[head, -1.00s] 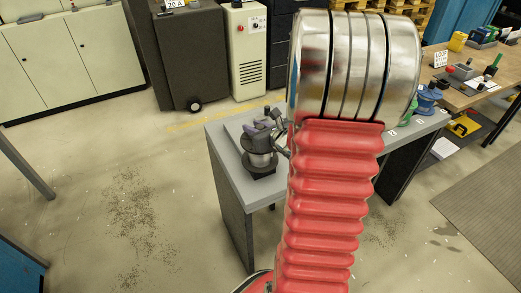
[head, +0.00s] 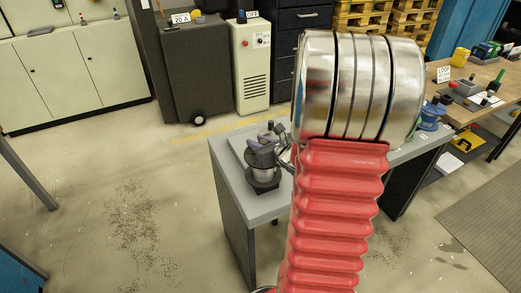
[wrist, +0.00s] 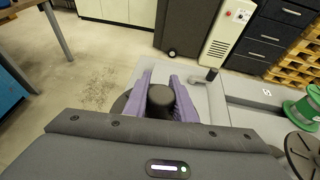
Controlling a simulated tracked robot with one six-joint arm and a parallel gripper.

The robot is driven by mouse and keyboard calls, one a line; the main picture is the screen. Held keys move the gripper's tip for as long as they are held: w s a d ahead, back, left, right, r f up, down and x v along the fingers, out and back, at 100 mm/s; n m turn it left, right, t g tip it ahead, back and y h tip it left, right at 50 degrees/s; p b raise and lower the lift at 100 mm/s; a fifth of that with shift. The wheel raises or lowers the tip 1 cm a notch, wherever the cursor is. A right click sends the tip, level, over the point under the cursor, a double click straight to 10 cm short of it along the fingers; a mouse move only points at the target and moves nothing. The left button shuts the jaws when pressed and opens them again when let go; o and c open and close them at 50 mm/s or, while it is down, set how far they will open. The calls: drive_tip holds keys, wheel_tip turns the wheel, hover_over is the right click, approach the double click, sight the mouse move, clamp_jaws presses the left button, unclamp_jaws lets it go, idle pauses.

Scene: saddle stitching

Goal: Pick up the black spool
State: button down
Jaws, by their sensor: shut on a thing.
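My gripper (head: 262,153) has purple-grey fingers. In the wrist view my gripper (wrist: 160,92) is shut on the black spool (wrist: 160,100), whose dark round top shows between the two fingers. A dark disc edge shows beside the left finger.
A dark post (wrist: 211,75) stands right of the fingers. A green spool (wrist: 305,109) is at the far right of the bench. A blue spool (head: 432,115) is there too. My red bellows arm hides the bench's middle. Open floor lies left.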

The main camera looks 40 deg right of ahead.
wheel_tip(320, 180, up, 10)
idle(0.7)
idle(0.6)
